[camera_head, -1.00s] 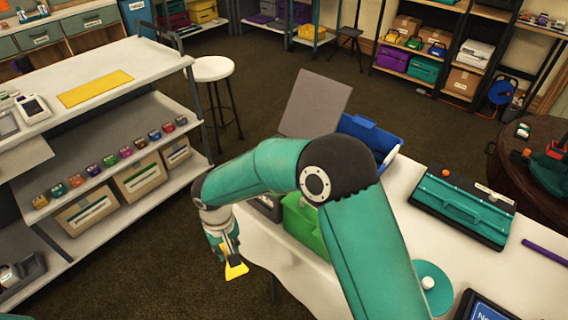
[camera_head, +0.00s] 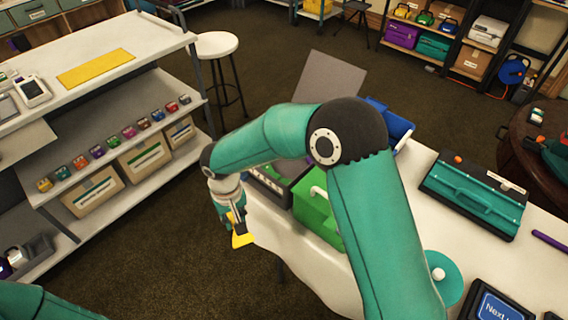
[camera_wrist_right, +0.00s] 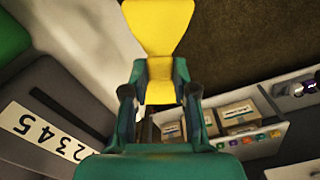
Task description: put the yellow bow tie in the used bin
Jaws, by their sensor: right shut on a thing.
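The yellow bow tie (camera_head: 243,240) hangs in my right gripper (camera_head: 237,218), just off the left edge of the white table. In the right wrist view the bow tie (camera_wrist_right: 158,28) stands out beyond the fingertips of my right gripper (camera_wrist_right: 159,75), which are shut on it. A green bin (camera_head: 318,212) with a white handle and a blue bin (camera_head: 398,127) stand on the table, partly hidden by my right arm. I cannot read which is the used bin. Part of my left arm shows at the bottom left; its gripper is out of view.
A dark grey case (camera_head: 268,185) with a raised lid (camera_head: 326,83) stands beside the green bin; its number strip (camera_wrist_right: 45,132) shows in the wrist view. A shelf unit (camera_head: 150,112) and a stool (camera_head: 216,45) stand left.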

